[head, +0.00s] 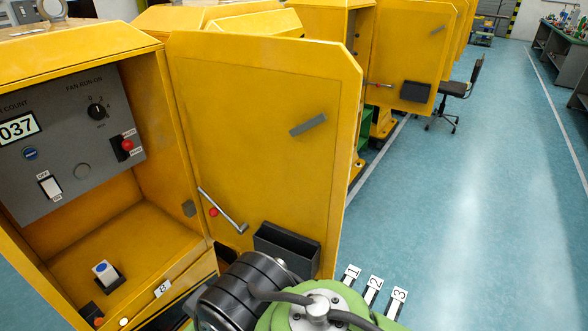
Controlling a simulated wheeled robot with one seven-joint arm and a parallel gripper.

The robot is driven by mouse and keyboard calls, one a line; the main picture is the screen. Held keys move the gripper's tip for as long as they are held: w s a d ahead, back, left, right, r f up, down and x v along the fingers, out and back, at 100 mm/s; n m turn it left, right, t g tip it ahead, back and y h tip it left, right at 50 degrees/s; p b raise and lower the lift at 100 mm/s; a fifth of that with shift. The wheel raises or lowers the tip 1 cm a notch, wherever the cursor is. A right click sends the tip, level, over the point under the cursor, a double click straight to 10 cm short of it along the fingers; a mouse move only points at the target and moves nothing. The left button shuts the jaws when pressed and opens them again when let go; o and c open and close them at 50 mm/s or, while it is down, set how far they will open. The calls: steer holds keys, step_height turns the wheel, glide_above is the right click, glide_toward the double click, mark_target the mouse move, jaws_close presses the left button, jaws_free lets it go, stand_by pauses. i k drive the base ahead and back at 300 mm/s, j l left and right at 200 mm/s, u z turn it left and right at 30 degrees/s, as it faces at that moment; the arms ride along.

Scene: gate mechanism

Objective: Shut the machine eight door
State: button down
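A yellow machine cabinet (160,120) stands open at the left in the head view. Its yellow door (265,120) stands wide open to the right of the opening, with its inner face toward me. The door bears a grey handle plate (308,125), a thin metal rod with a red knob (222,211) and a dark bin (287,247).
Inside the cabinet is a grey control panel (65,130). Green and black machinery (310,312), possibly my arm, fills the bottom middle. Tags 1, 2 and 3 (373,289) stand to its right. More yellow cabinets and a chair (458,88) stand behind. Blue floor (480,200) is clear at right.

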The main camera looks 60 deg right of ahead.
mark_target(240, 97)
steer(key=k+l+u, duration=0.1)
steer(key=l, duration=0.3)
steer(key=k+l, duration=0.35)
steer(key=k+l+u, duration=0.15)
steer(key=l, duration=0.25)
steer(key=k, duration=0.1)
